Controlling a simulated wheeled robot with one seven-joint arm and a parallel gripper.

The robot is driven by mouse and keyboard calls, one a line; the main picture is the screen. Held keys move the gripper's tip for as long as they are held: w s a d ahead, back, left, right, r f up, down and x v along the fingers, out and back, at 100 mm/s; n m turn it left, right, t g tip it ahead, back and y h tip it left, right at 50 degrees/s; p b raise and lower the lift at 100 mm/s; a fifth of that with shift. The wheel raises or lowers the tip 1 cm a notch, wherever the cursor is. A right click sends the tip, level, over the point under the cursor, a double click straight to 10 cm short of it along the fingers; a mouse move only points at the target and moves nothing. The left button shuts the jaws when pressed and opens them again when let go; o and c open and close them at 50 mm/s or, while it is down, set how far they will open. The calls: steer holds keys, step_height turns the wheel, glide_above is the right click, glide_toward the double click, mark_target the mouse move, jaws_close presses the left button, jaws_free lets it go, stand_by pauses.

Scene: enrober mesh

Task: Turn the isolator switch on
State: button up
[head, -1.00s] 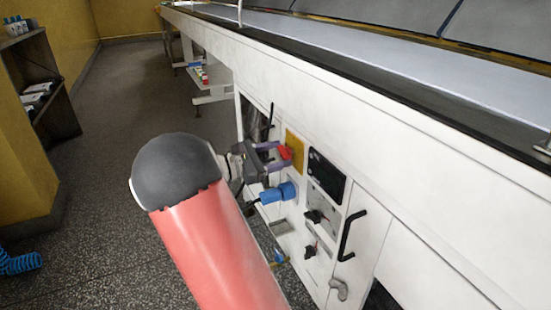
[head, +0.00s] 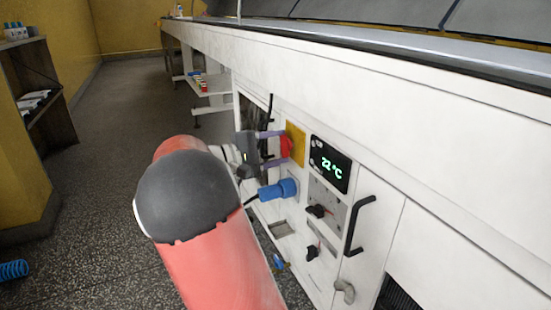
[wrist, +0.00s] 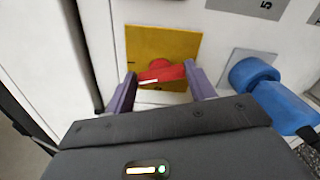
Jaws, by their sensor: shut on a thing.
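The isolator switch is a red rotary handle (head: 286,146) on a yellow plate (head: 296,138) on the white machine's front. In the wrist view the red handle (wrist: 162,73) lies nearly level, slightly tilted, with a white mark on it, in front of the yellow plate (wrist: 181,42). My gripper (head: 272,148) is at the switch, its two purple fingers on either side of the handle. It also shows in the wrist view (wrist: 160,92), shut on the red handle. The dark display (head: 330,163) beside the plate is lit and reads 22 °C in green.
A blue plug connector (head: 280,190) sits just below the switch. Black knobs (head: 318,211) and a black door handle (head: 357,226) stick out to the right. A shelf (head: 38,95) stands at the left. The floor between is clear.

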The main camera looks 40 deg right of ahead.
steer(key=shift+f+m+b, duration=0.15)
steer(key=shift+m+b, duration=1.65)
steer(key=o, duration=1)
steer(key=shift+a, duration=0.1)
steer(key=p+v, duration=0.1)
steer(key=v, duration=0.6)
steer(key=shift+a, duration=0.35)
